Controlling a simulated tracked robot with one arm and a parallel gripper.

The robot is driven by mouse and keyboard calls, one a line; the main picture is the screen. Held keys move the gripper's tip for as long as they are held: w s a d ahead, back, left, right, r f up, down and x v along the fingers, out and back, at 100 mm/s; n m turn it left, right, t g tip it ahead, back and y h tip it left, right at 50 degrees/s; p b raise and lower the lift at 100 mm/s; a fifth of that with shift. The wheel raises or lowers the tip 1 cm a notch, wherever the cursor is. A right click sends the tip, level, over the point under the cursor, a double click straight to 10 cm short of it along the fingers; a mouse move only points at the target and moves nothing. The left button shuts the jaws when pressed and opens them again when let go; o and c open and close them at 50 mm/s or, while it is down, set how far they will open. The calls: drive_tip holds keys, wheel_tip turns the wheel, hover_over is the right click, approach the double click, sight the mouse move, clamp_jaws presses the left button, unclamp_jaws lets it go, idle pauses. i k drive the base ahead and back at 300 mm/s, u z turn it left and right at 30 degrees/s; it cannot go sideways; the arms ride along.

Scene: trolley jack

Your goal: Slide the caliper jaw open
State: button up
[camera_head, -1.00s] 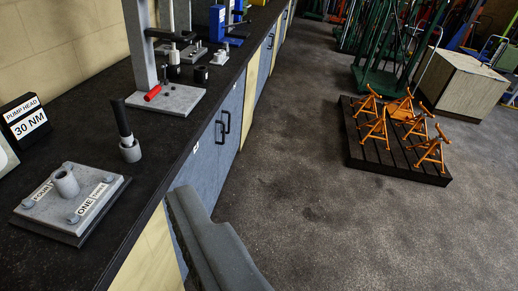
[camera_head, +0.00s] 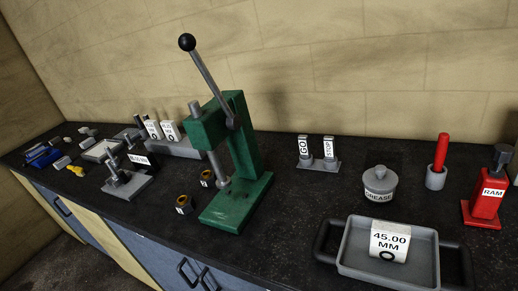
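A grey device (camera_head: 128,184) with upright posts and a white label stands on the bench at left centre; it may be the caliper, but it is too small to tell, and I cannot make out whether its jaw is open or shut. A grey tray (camera_head: 432,262) with dark handles sits at the front right. It holds a white-faced block (camera_head: 390,240) marked 45.00 MM. My gripper does not show in this view.
A green lever press (camera_head: 238,190) stands mid-bench with two small labelled nuts beside it. GO and STOP blocks (camera_head: 304,150), a grease pot (camera_head: 380,183), a red-handled tool (camera_head: 440,155) and a red RAM jack (camera_head: 487,200) stand right. The wall closes the back.

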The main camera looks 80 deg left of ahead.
sight(124, 177)
drive_tip(key=u, duration=3.3)
drive_tip(key=k, duration=0.9)
drive_tip(key=u, duration=0.05)
drive_tip(key=i, duration=0.9)
drive_tip(key=z, duration=0.15)
